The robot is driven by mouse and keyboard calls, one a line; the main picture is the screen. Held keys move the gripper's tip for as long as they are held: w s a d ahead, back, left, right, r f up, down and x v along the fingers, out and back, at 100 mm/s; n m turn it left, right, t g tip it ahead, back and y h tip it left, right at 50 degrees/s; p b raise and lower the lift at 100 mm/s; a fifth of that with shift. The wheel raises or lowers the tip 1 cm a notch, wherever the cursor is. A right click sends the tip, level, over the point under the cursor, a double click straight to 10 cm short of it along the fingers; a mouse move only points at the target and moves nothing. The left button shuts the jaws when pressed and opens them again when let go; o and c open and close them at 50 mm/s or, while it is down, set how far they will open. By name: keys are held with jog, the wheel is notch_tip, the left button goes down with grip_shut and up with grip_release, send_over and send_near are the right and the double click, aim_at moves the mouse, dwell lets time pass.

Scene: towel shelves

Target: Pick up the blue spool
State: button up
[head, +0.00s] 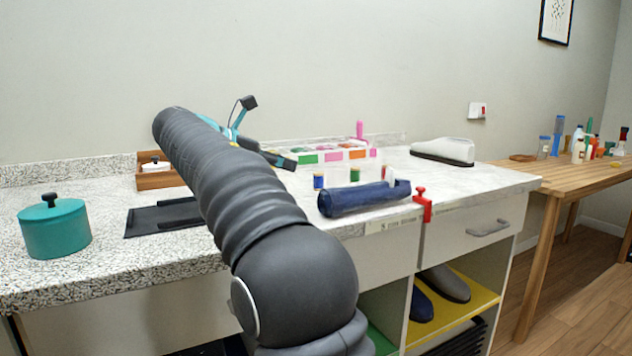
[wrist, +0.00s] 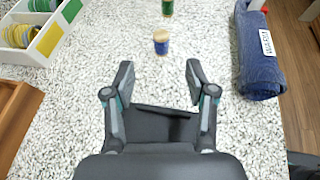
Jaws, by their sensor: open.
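The blue spool (wrist: 161,42) stands upright on the speckled counter in the wrist view, with pale wooden ends. It also shows in the head view (head: 318,182), right of my gripper (head: 284,161) and lower in the picture. In the wrist view my gripper (wrist: 160,76) is open and empty. The spool lies beyond the fingertips, roughly centred between them, with bare counter in the gap. The fingers are apart from it.
A green spool (wrist: 167,7) stands behind the blue one. A rolled navy cloth (wrist: 257,52) lies to the right. A white divided tray (wrist: 42,52) is at upper left, with a wooden box (wrist: 15,108) below. A red clamp (head: 422,204) grips the counter's front edge.

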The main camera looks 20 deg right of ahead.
aim_at(317, 173)
jog(key=x, duration=0.6)
jog(key=shift+f+b, duration=0.1)
jog(key=shift+b, duration=0.3)
jog(key=shift+b+x, duration=0.4)
jog(key=shift+x, duration=2.4)
jog(key=c, duration=0.9)
